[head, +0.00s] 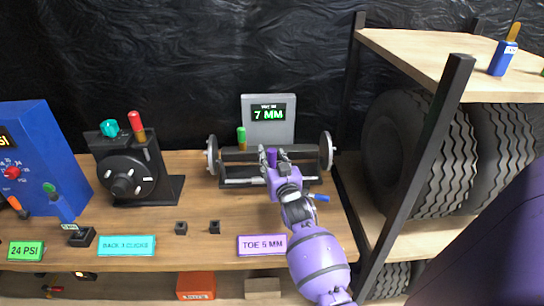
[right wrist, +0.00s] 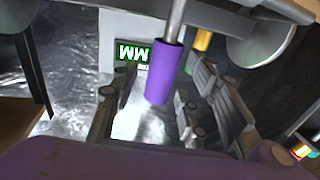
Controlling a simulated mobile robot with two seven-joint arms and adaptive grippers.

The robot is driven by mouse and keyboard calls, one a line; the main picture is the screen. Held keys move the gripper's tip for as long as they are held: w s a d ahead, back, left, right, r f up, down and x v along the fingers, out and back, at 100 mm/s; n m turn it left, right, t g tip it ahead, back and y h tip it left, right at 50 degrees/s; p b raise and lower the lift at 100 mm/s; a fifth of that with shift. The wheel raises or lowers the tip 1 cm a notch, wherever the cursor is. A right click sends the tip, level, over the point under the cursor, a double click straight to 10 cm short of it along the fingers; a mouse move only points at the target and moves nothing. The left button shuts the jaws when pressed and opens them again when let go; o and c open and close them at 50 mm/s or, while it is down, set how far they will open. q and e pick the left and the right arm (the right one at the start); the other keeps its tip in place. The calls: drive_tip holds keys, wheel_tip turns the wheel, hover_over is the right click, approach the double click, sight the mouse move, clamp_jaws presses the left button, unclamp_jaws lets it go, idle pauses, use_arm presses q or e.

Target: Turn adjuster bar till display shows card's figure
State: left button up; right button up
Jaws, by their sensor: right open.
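The display (head: 268,114) on a grey panel reads 7 MM, and its green letters show upside down in the right wrist view (right wrist: 133,53). The purple card (head: 262,245) on the table's front edge reads TOE 5 MM. The adjuster bar has a purple grip (head: 271,157); in the right wrist view this grip (right wrist: 163,75) hangs on a grey rod. My right gripper (head: 273,161) is open at the purple grip, with the grip between its spread fingers. Contact cannot be told. My left gripper is not in view.
The axle stand (head: 235,156) has a disc at each end and a green-topped bar (head: 241,138). A black dial unit (head: 128,175) and blue box (head: 45,155) stand left. A shelf post (head: 420,170) and tyres (head: 455,150) are close on the right.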

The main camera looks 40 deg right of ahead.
drive_tip(key=shift+w+d, duration=0.15)
drive_tip(key=shift+w, duration=0.25)
drive_tip(key=shift+c, duration=0.5)
drive_tip(key=c, duration=0.9)
clamp_jaws()
